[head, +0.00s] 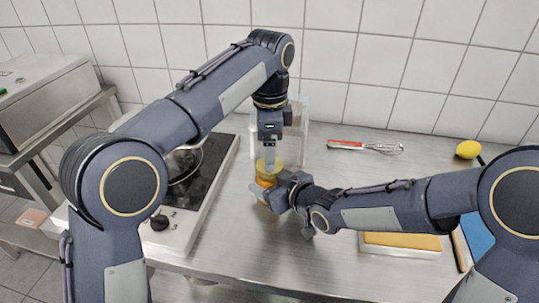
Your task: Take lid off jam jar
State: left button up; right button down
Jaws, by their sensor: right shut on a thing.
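The jam jar (265,181), orange with a yellowish top, stands on the steel counter in the middle of the head view. My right gripper (268,192) comes in from the right and is shut on the jar's body, hiding part of it. My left gripper (269,155) points down from above, with its fingers at the yellowish lid (270,166). The picture is too small to tell whether the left fingers are open or shut, or touch the lid. The lid appears to sit on the jar.
A hob (213,165) with a pot (183,163) is on the left. A clear container (300,112) stands behind my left gripper. A red-handled whisk (365,147) and a lemon (468,149) lie at the back right. A yellow block on a tray (402,242) lies in front of my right arm.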

aim_at(270, 182)
pick_arm(q)
jog(key=shift+r, duration=0.3)
jog(key=shift+c, duration=0.4)
jog(key=m, duration=0.1)
jog(key=r+m, duration=0.1)
jog(key=m, duration=0.1)
jog(key=shift+w+a+r, duration=0.1)
jog(key=r+m, duration=0.2)
jog(key=m, duration=0.1)
jog(key=shift+m, duration=0.4)
jog(key=shift+f, duration=3.9)
jog(key=c, duration=1)
jog(key=n, duration=0.6)
jog(key=shift+n, duration=0.4)
